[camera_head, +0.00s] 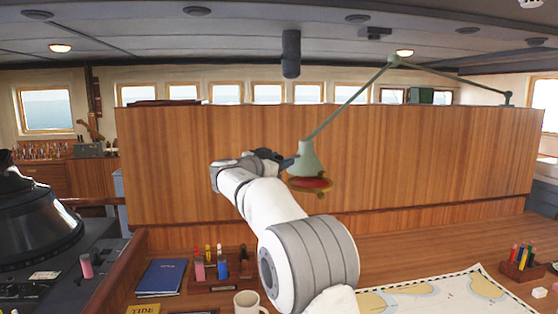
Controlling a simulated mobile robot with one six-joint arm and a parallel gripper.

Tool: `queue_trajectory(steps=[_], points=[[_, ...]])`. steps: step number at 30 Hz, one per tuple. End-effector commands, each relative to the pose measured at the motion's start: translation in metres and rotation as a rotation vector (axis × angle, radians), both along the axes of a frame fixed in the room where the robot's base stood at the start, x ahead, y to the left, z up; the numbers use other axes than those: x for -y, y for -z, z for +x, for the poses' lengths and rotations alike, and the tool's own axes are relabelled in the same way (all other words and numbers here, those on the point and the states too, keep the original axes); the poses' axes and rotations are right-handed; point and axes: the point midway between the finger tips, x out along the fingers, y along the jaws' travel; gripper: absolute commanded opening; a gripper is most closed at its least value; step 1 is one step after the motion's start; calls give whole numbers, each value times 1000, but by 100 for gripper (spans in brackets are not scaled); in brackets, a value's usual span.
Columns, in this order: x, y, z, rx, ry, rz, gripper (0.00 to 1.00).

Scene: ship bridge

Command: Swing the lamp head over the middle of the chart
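The lamp head (308,157) is a pale green cone with a red and yellow underside. It hangs from a thin jointed green arm (345,105) in front of the wooden panel, left of the chart in the picture. The chart (474,284) lies on the desk at the lower right, and my arm hides part of its left side. My gripper (286,161) is at the left side of the lamp head, and its dark fingers seem to meet the shade. I cannot tell whether they grip it.
Another pen holder (521,268) and a small white block (539,293) are at the right. The lamp's base joint (507,97) is on the panel top.

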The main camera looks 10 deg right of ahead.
Motion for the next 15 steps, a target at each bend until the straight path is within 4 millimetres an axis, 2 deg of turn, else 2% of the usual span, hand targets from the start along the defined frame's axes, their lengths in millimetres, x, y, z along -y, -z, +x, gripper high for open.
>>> queue_trajectory(steps=[2,15], points=[[0,0,0,0,1,0,36],[1,0,0,0,1,0,0]])
